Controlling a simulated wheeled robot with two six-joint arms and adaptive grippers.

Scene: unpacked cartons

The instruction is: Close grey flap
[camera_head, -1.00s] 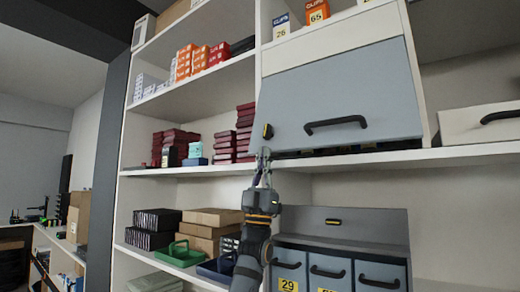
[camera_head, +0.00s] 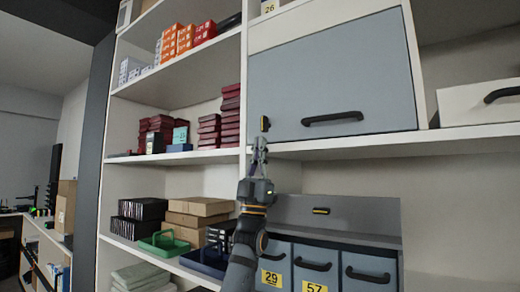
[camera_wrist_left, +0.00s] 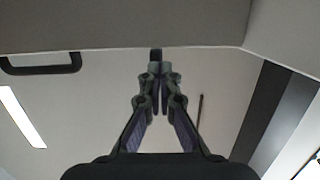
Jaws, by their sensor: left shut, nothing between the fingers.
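The grey flap (camera_head: 330,75) is a large panel with a black handle (camera_head: 332,118) near its lower edge. It fills the front of the upper compartment, its lower edge close to the shelf board, with no wide gap visible beneath. My right gripper is out of view.
A shelf board (camera_head: 400,142) runs under the flap. Below stand a grey cabinet lid (camera_head: 350,215) and grey drawers (camera_head: 318,262). A white box (camera_head: 480,103) stands to the right. Dark red boxes (camera_head: 230,115) stand left of the flap.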

